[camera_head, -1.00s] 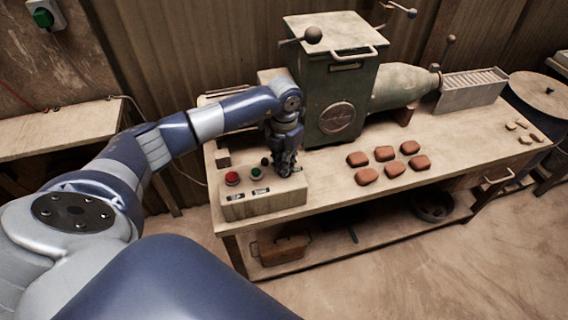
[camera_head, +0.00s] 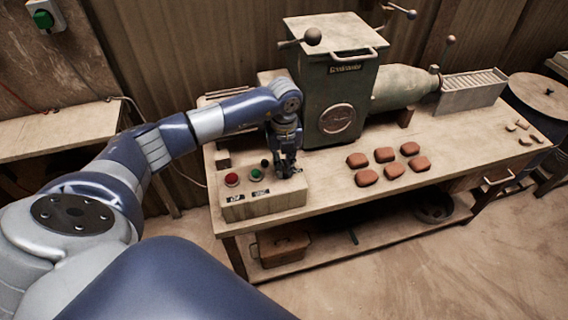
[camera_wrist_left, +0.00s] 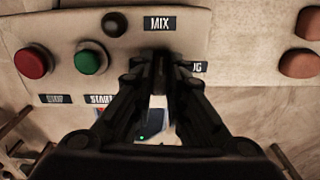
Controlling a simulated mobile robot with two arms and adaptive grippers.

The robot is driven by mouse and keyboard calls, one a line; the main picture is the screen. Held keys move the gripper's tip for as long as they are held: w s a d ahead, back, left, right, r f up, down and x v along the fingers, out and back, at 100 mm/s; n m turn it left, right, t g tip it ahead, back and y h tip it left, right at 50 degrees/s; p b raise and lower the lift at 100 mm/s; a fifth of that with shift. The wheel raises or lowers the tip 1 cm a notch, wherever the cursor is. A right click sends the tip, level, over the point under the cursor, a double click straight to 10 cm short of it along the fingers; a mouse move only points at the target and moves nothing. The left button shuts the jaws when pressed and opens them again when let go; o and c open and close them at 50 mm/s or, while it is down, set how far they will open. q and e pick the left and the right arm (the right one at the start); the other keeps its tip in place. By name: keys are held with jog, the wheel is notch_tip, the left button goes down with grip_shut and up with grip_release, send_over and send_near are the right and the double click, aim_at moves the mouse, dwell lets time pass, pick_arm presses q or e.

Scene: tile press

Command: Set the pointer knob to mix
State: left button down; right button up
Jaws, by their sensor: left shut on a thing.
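The control box (camera_head: 265,205) stands at the front left of the bench. My left gripper (camera_head: 289,171) points down at the right part of its top. In the left wrist view the fingers (camera_wrist_left: 161,58) are closed together just below the MIX label (camera_wrist_left: 160,23). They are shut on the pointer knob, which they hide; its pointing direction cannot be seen. Another label (camera_wrist_left: 197,67), partly covered, lies right of the fingers. A red button (camera_wrist_left: 31,63), a green button (camera_wrist_left: 90,60) and a small dark round part (camera_wrist_left: 114,23) sit to the left. My right gripper is not in view.
A green machine (camera_head: 338,100) with a lidded hopper stands close behind the gripper. Several reddish clay pieces (camera_head: 366,177) lie on the bench (camera_head: 440,150) to the right. The bench front between the box and the pieces is clear.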

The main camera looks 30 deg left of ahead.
aim_at(284, 167)
pick_arm(q)
jog(key=shift+r+n, duration=0.1)
jog(key=shift+n, duration=0.5)
jog(key=c, duration=1.6)
grip_release()
notch_tip(284, 167, up, 12)
